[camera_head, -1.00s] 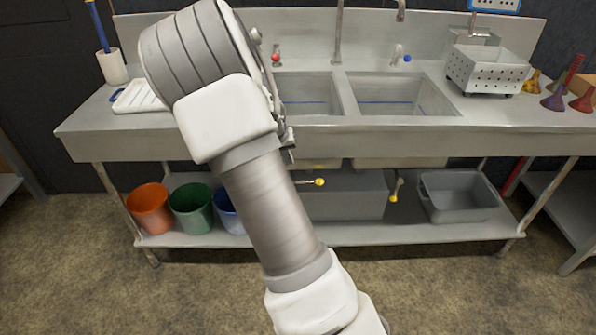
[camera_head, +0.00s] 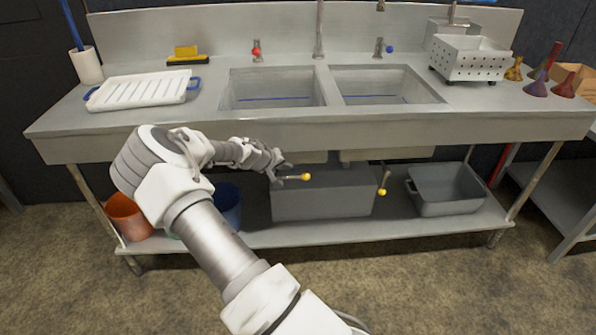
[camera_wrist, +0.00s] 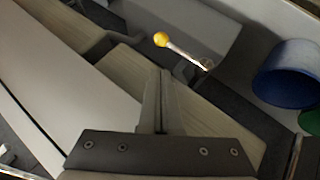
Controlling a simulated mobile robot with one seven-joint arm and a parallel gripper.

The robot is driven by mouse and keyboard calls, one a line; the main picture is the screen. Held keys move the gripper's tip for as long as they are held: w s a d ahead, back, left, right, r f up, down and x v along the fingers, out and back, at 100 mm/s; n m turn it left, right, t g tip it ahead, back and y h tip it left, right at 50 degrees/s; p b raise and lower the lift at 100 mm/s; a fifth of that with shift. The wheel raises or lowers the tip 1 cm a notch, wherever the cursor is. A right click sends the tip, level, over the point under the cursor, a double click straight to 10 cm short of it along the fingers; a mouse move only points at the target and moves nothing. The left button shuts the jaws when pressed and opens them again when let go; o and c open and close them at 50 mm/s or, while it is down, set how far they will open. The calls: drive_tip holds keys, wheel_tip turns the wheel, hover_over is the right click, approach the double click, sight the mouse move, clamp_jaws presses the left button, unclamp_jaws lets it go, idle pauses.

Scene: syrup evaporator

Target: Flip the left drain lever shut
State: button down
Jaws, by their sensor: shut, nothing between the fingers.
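The left drain lever (camera_head: 294,178) is a thin metal rod with a yellow ball end, under the left sink basin. It lies about level, its ball to the right in the head view. In the wrist view the lever (camera_wrist: 184,52) shows beyond my fingertips, with its ball at the upper left end. My gripper (camera_head: 285,165) is just left of and slightly above the lever in the head view. In the wrist view my gripper (camera_wrist: 164,76) has its fingers together and empty. A gap shows between fingers and lever there; contact cannot be told from the head view.
The right drain lever (camera_head: 383,181) hangs near vertical, ball (camera_head: 382,192) down. A grey box (camera_head: 325,203) stands on the lower shelf below the levers, with a grey tub (camera_head: 445,195) to the right. A blue bucket (camera_head: 228,207) is left. The sink counter's front edge (camera_head: 330,135) overhangs.

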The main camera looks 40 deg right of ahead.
sight(292, 177)
drive_tip(key=b+x, duration=0.2)
drive_tip(key=x, duration=0.8)
